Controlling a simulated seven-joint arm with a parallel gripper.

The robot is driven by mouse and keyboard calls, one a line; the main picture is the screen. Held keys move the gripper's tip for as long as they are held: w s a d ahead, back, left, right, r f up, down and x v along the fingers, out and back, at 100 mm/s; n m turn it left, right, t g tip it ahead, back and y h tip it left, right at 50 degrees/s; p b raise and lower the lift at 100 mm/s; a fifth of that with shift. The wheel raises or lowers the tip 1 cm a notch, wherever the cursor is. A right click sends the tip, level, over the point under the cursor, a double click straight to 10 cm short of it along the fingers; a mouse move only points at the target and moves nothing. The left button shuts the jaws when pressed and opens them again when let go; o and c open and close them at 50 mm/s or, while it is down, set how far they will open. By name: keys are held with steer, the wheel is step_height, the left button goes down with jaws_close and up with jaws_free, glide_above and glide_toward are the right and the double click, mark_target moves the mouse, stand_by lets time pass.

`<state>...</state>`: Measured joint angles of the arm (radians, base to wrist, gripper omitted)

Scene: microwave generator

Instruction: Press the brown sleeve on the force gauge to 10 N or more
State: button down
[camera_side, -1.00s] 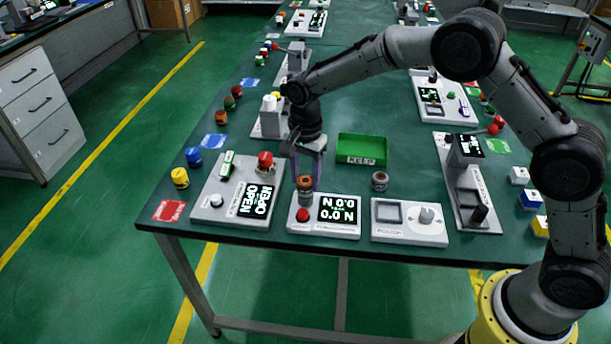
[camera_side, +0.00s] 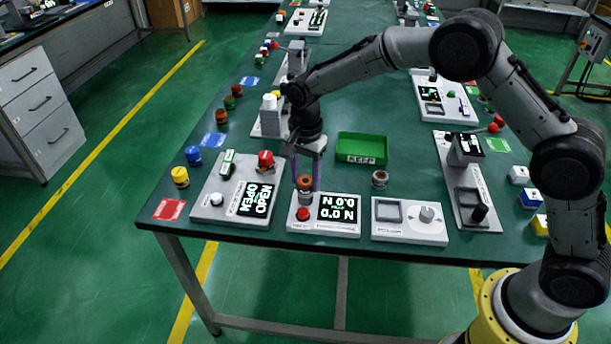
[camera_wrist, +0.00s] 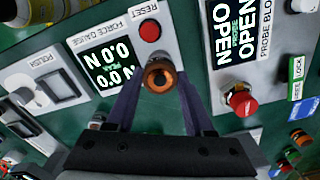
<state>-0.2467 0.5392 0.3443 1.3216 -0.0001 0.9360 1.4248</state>
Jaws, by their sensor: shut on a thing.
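The force gauge (camera_side: 328,229) is a light plate near the front edge of the table, with a black display and a red reset button (camera_side: 303,214). Its display (camera_side: 339,208) reads 0.0 N on both lines, also in the wrist view (camera_wrist: 108,67). The brown sleeve (camera_side: 305,183) is an orange-brown ring, upright at the left part of the gauge. In the wrist view the sleeve (camera_wrist: 160,75) shows a dark centre. My gripper (camera_side: 306,181) points down and is shut on the sleeve. I cannot tell whether the sleeve's base touches the gauge.
The probe block (camera_side: 235,200) with a red knob (camera_side: 265,160) stands to the left and reads OPEN. A polish plate (camera_side: 408,232) stands to the right.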

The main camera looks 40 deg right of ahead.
steer(key=shift+s+f, duration=0.1)
steer(key=shift+f, duration=0.65)
stand_by(1.7)
steer(key=shift+r, duration=3.7)
steer(key=shift+d, duration=0.2)
steer(key=s+d+f+n, duration=0.2)
steer(key=d+n, duration=0.4)
steer(key=s+d+f+n, duration=0.2)
steer(key=s+d+n, duration=0.1)
steer(key=d+n, duration=0.3)
steer(key=shift+s+f+n, duration=0.3)
steer(key=shift+s+n, duration=0.05)
steer(key=shift+n, duration=0.45)
